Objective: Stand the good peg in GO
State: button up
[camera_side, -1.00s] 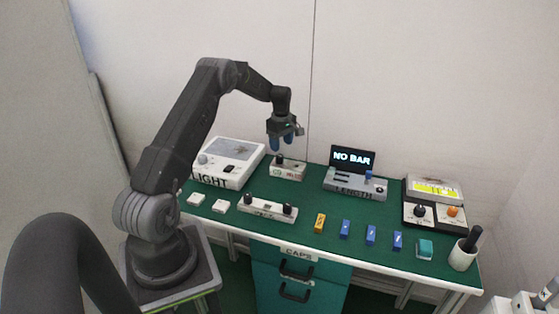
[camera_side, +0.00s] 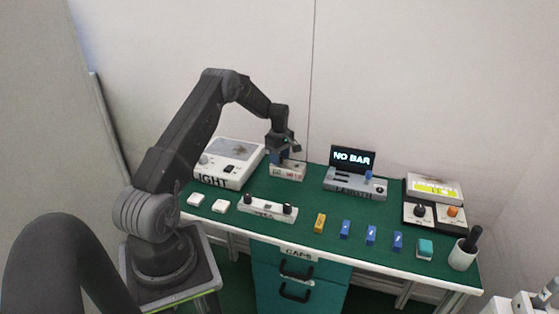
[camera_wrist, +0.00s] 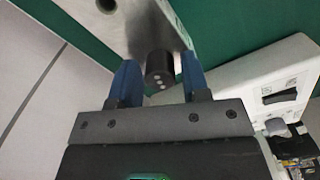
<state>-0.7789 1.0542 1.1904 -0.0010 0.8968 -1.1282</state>
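My gripper (camera_side: 279,158) is low over a small white block (camera_side: 287,173) at the back of the bench. In the wrist view its two blue fingers (camera_wrist: 158,82) stand apart, one on each side of a black peg (camera_wrist: 159,68) with small pale dots on its end. Slight gaps seem to show beside the peg. The peg stands on the white block (camera_wrist: 125,22), which also has a dark hole. A longer white block (camera_side: 267,208) in front carries two black pegs (camera_side: 248,199) (camera_side: 287,208). I cannot read which place is GO.
The LIGHT box (camera_side: 225,163) is close on the left. The LENGTH unit (camera_side: 355,184) with its NO BAR screen (camera_side: 352,159) is right. One yellow block (camera_side: 320,223) and several blue blocks (camera_side: 371,235) line the front. A white cup (camera_side: 462,256) stands far right.

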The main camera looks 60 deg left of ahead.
jog(key=c, duration=0.7)
jog(key=shift+c, duration=0.3)
jog(key=shift+r, duration=0.15)
jog(key=shift+r, duration=0.25)
notch_tip(320, 180, up, 4)
jog(key=shift+s+a+f, duration=0.1)
jog(key=shift+s, duration=0.05)
jog(key=s+a+r, duration=0.3)
jog(key=s+r, duration=0.3)
jog(key=s, duration=0.4)
jog(key=s+d+f, duration=0.1)
jog(key=d+f, duration=0.1)
jog(key=d, duration=0.8)
jog(key=s+d+f, duration=0.1)
jog(key=d+f, duration=0.1)
jog(key=d, duration=0.8)
jog(key=shift+d, duration=0.25)
jog(key=shift+s, duration=0.1)
